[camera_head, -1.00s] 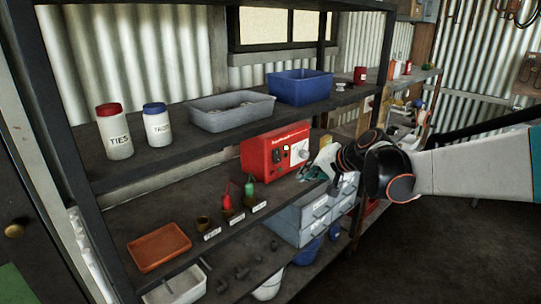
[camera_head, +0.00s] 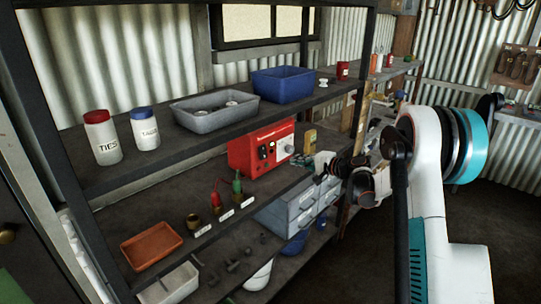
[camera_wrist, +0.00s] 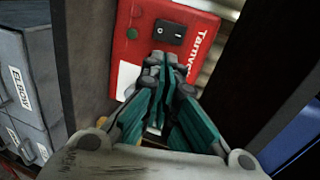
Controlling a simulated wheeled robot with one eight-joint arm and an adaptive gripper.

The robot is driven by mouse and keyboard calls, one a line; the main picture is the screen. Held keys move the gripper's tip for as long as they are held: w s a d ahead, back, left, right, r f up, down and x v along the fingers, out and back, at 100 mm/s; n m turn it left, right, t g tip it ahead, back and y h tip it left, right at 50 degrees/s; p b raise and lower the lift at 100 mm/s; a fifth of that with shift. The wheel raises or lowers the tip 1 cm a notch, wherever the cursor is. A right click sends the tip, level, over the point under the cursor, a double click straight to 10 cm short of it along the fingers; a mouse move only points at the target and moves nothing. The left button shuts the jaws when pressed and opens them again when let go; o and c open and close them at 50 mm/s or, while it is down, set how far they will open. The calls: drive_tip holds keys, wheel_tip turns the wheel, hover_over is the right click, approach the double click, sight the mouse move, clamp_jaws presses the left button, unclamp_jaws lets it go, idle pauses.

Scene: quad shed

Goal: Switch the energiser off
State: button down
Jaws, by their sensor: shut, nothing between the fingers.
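In the wrist view, the energiser's red face (camera_wrist: 128,50) fills the upper middle. Its black rocker switch (camera_wrist: 168,32) shows clearly; I cannot tell which side is pressed. My gripper (camera_wrist: 165,65) is shut and empty, its teal fingertips appearing just below the switch; contact cannot be made out. In the head view my gripper (camera_head: 324,164) is small, to the right of the energiser.
Grey drawers (camera_head: 300,208) sit below the energiser. A blue bin (camera_head: 283,86) is on the shelf above.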

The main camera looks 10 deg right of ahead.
drive_tip(key=shift+w+d+f, duration=0.2)
drive_tip(key=shift+f, duration=0.1)
drive_tip(key=b, duration=0.4)
approach(263, 152)
drive_tip(key=w+a+f, duration=0.1)
drive_tip(key=w+f, duration=0.3)
drive_tip(key=w, duration=0.1)
drive_tip(key=shift+w+a+r, duration=0.2)
drive_tip(key=shift+w+a, duration=0.2)
drive_tip(key=shift+w, duration=0.35)
drive_tip(key=shift+w+a+f, duration=0.25)
drive_tip(key=shift+w, duration=0.05)
